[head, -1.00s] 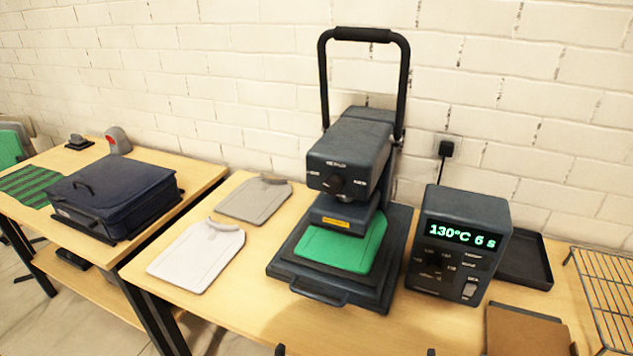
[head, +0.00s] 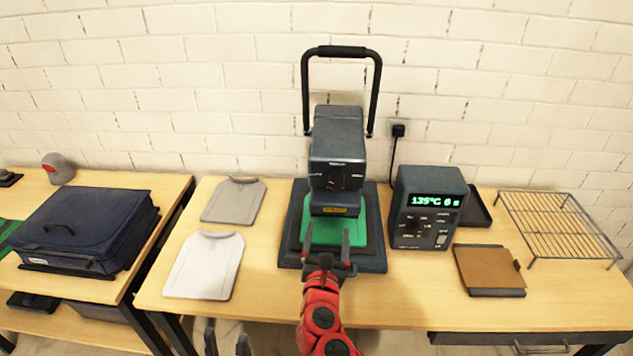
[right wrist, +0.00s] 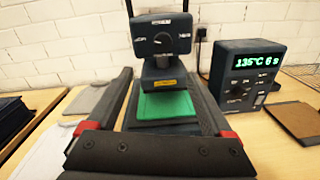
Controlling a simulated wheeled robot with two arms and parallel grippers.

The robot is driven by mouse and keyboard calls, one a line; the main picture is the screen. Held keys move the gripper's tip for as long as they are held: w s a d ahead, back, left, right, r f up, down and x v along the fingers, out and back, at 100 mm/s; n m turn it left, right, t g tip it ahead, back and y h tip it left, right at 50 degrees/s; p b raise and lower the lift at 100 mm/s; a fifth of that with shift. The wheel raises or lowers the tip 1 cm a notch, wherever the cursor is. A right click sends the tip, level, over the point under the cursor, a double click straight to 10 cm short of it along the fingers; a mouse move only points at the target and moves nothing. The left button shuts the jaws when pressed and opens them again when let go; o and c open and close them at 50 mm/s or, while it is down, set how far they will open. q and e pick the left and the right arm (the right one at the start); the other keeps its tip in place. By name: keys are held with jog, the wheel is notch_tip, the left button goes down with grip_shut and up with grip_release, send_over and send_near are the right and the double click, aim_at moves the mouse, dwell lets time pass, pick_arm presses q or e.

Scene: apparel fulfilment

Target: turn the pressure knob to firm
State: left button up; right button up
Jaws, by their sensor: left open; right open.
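The pressure knob (head: 337,179) is a round black knob on the front of the dark heat press head (head: 338,135). It also shows in the right wrist view (right wrist: 161,41), with small pale labels around it that I cannot read; a pale mark on it is too small to give its setting surely. The press stands open, its handle raised, with a green cloth (right wrist: 166,104) on the lower plate. My right gripper (head: 328,240) is open and empty, in front of and below the knob, apart from it. My left gripper (head: 227,335) is open and empty at the bottom edge, off the table front.
A control box (head: 399,240) right of the press shows 135°C 6 s in the right wrist view. Two pale garment-shaped boards (head: 204,265) lie to the left. A wire rack (head: 560,225) and a brown pad (head: 488,266) are at right. The front table strip is clear.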

jog(key=p, duration=0.3)
send_near(336, 183)
jog(key=shift+h, duration=0.3)
jog(key=w, duration=0.7)
jog(key=shift+w+d, duration=0.2)
jog(key=shift+w, duration=0.75)
jog(key=shift+c, duration=0.2)
jog(key=shift+a, duration=0.1)
grip_shut()
